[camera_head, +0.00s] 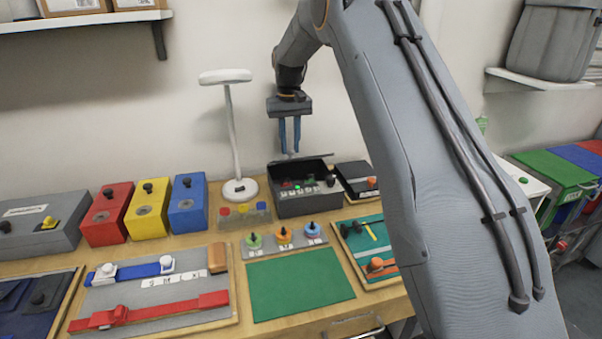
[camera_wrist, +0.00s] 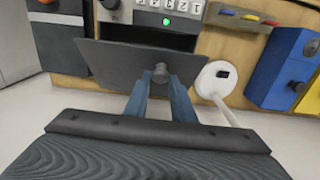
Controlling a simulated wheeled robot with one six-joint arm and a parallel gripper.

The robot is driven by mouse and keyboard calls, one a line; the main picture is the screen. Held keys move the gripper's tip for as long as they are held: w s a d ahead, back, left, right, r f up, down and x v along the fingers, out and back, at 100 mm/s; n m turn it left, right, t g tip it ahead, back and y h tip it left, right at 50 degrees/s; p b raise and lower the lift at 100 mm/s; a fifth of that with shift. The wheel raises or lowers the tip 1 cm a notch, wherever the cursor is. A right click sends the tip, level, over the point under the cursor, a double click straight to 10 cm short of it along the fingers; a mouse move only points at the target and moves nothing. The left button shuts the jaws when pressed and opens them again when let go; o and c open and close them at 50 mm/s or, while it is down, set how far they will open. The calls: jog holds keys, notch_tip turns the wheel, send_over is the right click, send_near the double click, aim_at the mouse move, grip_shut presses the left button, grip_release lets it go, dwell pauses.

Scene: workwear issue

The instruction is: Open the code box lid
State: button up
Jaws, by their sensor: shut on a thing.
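The code box (camera_head: 306,207) is a dark box at the back of the bench. In the wrist view the lid (camera_wrist: 112,62) is a tilted dark panel in front of the box opening, with a grey knob (camera_wrist: 160,71). My gripper (camera_head: 290,151) is above the box, its blue fingers pointing down. In the wrist view my gripper (camera_wrist: 161,80) is shut on the knob.
A white lamp (camera_head: 240,188) stands close left of the box. Red, yellow and blue boxes (camera_head: 187,208) stand further left. Coloured knobs (camera_head: 284,235) and a green mat (camera_head: 298,283) lie in front.

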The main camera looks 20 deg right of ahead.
jog(key=shift+w+r, duration=0.35)
jog(key=shift+w, duration=0.1)
jog(key=shift+w+r, duration=0.55)
jog(key=shift+w, duration=0.3)
